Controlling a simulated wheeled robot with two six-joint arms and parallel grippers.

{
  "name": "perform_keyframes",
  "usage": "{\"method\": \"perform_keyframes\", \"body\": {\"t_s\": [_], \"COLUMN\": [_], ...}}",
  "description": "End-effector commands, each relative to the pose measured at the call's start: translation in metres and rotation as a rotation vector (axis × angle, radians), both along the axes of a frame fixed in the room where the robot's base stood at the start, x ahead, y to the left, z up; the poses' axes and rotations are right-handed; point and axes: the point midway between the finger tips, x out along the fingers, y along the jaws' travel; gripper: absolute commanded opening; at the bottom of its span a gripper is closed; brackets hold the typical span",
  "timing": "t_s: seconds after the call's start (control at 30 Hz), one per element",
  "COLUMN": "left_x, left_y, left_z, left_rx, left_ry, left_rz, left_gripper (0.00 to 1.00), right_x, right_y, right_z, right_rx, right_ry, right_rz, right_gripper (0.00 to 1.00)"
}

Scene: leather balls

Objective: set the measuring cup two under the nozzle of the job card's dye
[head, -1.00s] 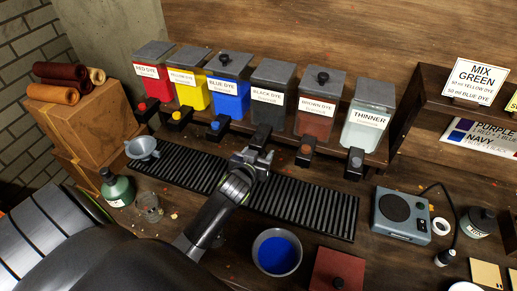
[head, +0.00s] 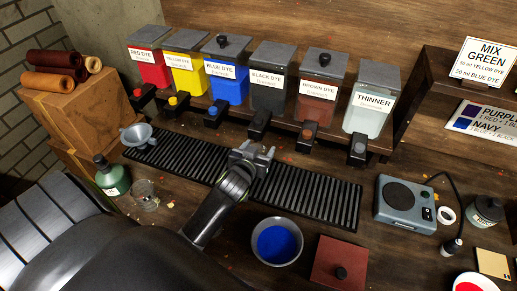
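The job card (head: 487,62) at the right reads MIX GREEN, 50 ml yellow dye, 50 ml blue dye. The yellow dye tank (head: 188,72) and blue dye tank (head: 227,82) stand in the tank row, with a yellow nozzle (head: 173,101) and blue nozzle (head: 212,112). A clear glass cup (head: 145,197) stands left of the slatted grate (head: 310,195). No cup shows a readable number, so I cannot tell which is two. My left gripper (head: 258,152) looks open and empty over the middle of the grate, in front of the black dye nozzle. My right gripper is out of view.
A grey funnel-like vessel (head: 137,135) is at the grate's left end, near a green bottle (head: 111,177). A bowl of blue liquid (head: 277,242) and a dark red box (head: 339,262) are in front. A scale (head: 404,203) stands right. The grate under the nozzles looks mostly clear.

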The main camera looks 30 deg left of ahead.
Motion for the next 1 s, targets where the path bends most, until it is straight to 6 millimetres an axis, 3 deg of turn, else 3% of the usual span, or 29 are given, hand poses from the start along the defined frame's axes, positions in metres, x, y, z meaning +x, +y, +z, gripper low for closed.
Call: {"method": "perform_keyframes", "body": {"t_s": [0.1, 0.47, 0.67, 1.0], "left_x": [0.000, 0.000, -0.024, -0.081], "left_y": [0.000, 0.000, -0.006, -0.020], "left_z": [0.001, 0.007, 0.010, 0.028], "left_rx": [0.000, 0.000, -0.002, -0.003], "left_ry": [0.000, -0.002, 0.000, -0.001], "left_rz": [0.000, -0.001, 0.001, 0.001], "left_gripper": [0.77, 0.77, 0.77, 0.77], "right_x": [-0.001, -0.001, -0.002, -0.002], "right_y": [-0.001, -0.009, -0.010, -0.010], "right_z": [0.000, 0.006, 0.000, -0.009], "right_rx": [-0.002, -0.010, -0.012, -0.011], "right_ry": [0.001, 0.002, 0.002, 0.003], "right_rz": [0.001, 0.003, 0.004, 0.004], "right_gripper": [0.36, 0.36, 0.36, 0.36]}}
